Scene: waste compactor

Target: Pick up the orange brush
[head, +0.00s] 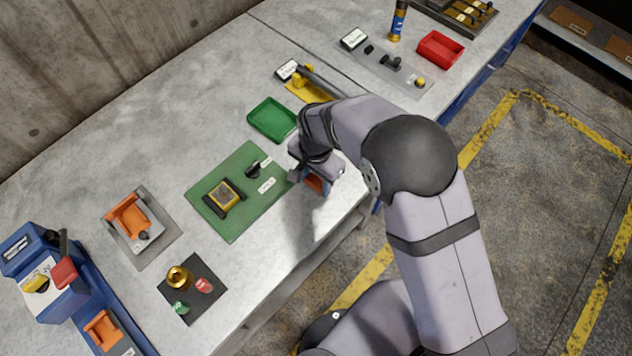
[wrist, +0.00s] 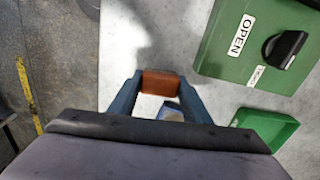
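The orange brush (wrist: 160,82) shows in the wrist view as an orange-brown block between the tips of my gripper's two blue fingers (wrist: 161,77). The fingertips appear to touch both of its ends, so my gripper looks shut on it. In the head view a small orange part of the brush (head: 314,184) shows under my gripper (head: 312,188), close to the table's front edge. My wrist hides the rest. I cannot tell whether the brush rests on the table or is slightly above it.
A green panel (head: 232,217) with a black knob is left of my gripper. A green tray (head: 262,128) lies behind it. A grey plate with an orange part (head: 128,216), a blue machine (head: 45,285) and a red tray (head: 440,47) stand farther off on the grey table.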

